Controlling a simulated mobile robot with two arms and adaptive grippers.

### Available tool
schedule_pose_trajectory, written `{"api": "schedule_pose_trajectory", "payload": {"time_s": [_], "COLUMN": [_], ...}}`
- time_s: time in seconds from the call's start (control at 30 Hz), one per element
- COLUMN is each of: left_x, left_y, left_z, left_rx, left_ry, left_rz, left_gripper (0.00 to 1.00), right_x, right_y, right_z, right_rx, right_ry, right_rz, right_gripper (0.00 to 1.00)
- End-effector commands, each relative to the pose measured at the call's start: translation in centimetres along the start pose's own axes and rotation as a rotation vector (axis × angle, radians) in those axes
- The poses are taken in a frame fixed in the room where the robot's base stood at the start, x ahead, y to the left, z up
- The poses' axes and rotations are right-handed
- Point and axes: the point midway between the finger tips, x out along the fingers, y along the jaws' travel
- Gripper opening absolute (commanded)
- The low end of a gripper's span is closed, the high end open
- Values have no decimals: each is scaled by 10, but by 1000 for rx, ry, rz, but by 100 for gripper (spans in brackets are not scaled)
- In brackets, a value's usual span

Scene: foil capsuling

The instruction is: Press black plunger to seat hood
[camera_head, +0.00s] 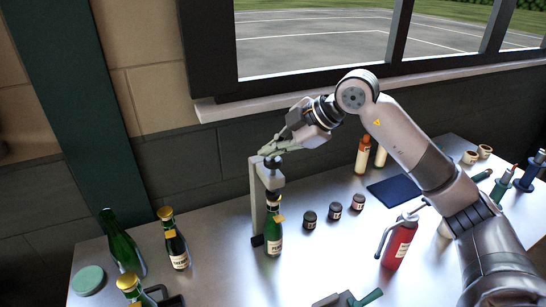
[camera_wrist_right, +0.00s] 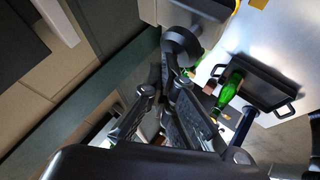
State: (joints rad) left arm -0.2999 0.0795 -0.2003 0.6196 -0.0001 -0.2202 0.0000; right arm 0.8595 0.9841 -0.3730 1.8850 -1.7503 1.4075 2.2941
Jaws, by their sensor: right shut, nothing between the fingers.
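A grey press stand (camera_head: 257,200) stands on the table in the head view, with a bottle (camera_head: 273,240) upright beneath its head. The bottle is dark green with a gold top. The black plunger (camera_head: 272,160) is at the top of the press; its round knob also shows in the right wrist view (camera_wrist_right: 182,42). My right gripper (camera_head: 270,150) is shut and empty, right at the plunger's top. In the right wrist view its fingers (camera_wrist_right: 162,90) lie close below the knob; I cannot tell whether they touch it. The hood's fit under the press is too small to judge. My left gripper is not in view.
Green bottles (camera_head: 122,245) stand at the left near a round green lid (camera_head: 88,280). Small dark jars (camera_head: 335,211) stand right of the press. A black tray (camera_wrist_right: 262,82) holds a green bottle.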

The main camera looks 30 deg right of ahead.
Motion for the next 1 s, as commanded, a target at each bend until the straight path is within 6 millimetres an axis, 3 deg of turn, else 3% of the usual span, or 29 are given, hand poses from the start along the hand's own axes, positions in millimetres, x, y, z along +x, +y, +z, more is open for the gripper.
{"api": "schedule_pose_trajectory", "payload": {"time_s": [1.0], "left_x": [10], "left_y": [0], "left_z": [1], "left_rx": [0], "left_ry": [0], "left_rz": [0], "left_gripper": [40], "right_x": [11], "right_y": [-9], "right_z": [8], "right_rx": [2], "right_ry": [-4], "right_rz": [-8], "right_gripper": [0]}}
